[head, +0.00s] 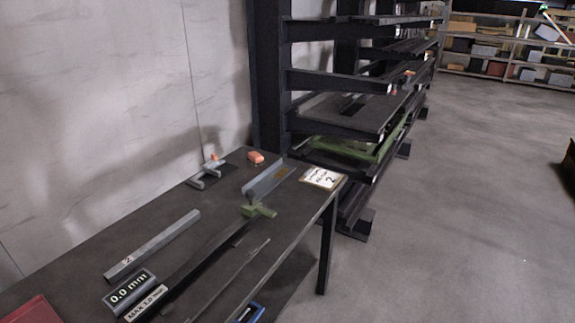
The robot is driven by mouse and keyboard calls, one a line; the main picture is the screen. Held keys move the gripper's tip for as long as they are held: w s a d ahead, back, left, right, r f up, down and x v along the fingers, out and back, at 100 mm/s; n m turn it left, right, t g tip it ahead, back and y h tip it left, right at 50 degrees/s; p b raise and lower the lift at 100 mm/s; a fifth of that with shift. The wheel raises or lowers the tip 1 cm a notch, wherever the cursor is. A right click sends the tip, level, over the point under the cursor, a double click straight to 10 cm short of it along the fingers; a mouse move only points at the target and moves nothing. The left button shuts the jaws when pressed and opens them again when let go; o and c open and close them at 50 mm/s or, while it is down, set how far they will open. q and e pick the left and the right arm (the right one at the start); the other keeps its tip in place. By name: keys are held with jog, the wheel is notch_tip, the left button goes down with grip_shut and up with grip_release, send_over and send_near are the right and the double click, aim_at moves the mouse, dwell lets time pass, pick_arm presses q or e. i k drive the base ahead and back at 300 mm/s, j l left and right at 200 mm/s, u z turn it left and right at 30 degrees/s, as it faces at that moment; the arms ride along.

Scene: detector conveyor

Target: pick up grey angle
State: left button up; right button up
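A long grey metal piece (268,179) lies near the far end of the dark table, with a raised side like an angle profile. Another grey bar (152,246), marked with a "2", lies on the left part of the table; I cannot tell whether it is an angle or a flat bar. Neither of my grippers is in the head view.
The dark table (95,245) also holds a green block (258,210) on a long dark bar, a display reading "0.0 mm" (131,291), a clamp-like tool (208,172), an orange item (256,157) and a "2" card (323,178). A dark rack (330,81) stands behind; floor at right is clear.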

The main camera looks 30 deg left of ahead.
aim_at(267, 181)
jog(key=i+u, duration=0.4)
jog(key=i+l+u, duration=0.2)
jog(key=u, duration=0.15)
jog(key=i+l+u, duration=0.6)
jog(key=u, duration=0.15)
jog(key=i+l, duration=0.05)
jog(key=i, duration=0.05)
